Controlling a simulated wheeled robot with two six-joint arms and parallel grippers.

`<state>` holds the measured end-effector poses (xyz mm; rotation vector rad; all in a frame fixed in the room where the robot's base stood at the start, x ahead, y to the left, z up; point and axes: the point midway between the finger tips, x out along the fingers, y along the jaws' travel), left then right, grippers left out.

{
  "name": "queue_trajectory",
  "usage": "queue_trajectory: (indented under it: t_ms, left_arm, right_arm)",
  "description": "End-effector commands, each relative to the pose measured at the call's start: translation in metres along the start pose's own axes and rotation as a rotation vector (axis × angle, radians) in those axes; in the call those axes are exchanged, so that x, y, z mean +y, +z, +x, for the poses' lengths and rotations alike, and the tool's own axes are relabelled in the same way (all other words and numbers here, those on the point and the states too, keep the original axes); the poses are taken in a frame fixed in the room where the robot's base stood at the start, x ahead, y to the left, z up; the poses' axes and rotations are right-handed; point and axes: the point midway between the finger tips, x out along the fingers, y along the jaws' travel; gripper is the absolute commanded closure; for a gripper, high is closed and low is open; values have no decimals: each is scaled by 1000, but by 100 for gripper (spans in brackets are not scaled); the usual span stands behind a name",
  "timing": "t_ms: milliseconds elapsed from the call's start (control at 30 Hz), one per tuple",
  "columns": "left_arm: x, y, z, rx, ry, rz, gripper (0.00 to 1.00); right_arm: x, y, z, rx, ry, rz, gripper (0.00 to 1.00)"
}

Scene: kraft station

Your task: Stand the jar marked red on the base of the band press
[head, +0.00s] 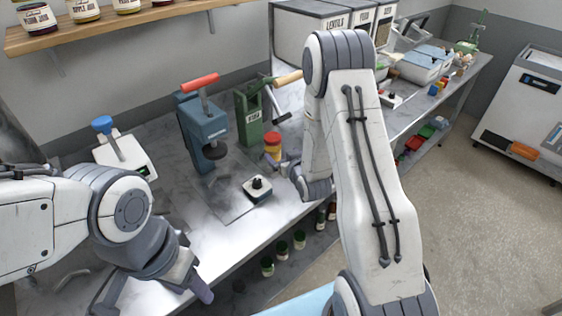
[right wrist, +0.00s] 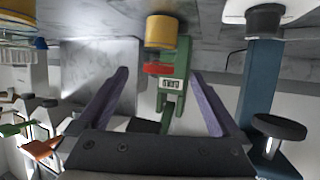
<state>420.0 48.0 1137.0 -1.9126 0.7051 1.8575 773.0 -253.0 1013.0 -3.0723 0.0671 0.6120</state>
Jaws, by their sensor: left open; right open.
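A yellow-orange jar with a red top (head: 272,147) stands on the bench in front of a green hand press (head: 249,118). In the right wrist view the jar (right wrist: 161,33) shows upside down between my fingers' lines, apart from them. A blue-grey press with a red handle (head: 203,128) and a round black pad stands to its left; it also shows in the right wrist view (right wrist: 261,85). I cannot tell which one is named band press. My left gripper (head: 155,292) is open and empty at the bench front.
A white box with a black knob (head: 257,189) sits in front of the presses. A scale with a blue-topped item (head: 125,155) is at the left. Several jars (head: 283,247) stand below the bench edge. White bins (head: 310,37) stand behind. The bench's front left is mostly clear.

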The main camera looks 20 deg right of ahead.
Motion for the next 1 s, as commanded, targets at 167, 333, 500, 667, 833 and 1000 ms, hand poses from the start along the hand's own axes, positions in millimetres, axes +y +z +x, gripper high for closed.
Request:
queue_trajectory:
  t_ms: [167,333,500,667,833,1000]
  left_arm:
    - [0,0,1,0,0,0,50]
    - [0,0,0,0,0,0,50]
    - [0,0,1,0,0,0,50]
    - [0,0,1,0,0,0,50]
    - [0,0,1,0,0,0,50]
    - [0,0,1,0,0,0,50]
  right_arm:
    - [-3,-2,-5,-6,-5,-4,0]
    - [-46,-13,-15,-115,-68,-48,0]
    - [-120,-18,-66,-348,-179,-140,0]
    - [-174,-10,-149,-585,-279,-244,0]
    - [-201,5,-257,-828,-388,-372,0]
    - [-196,18,-341,-1008,-452,-485,0]
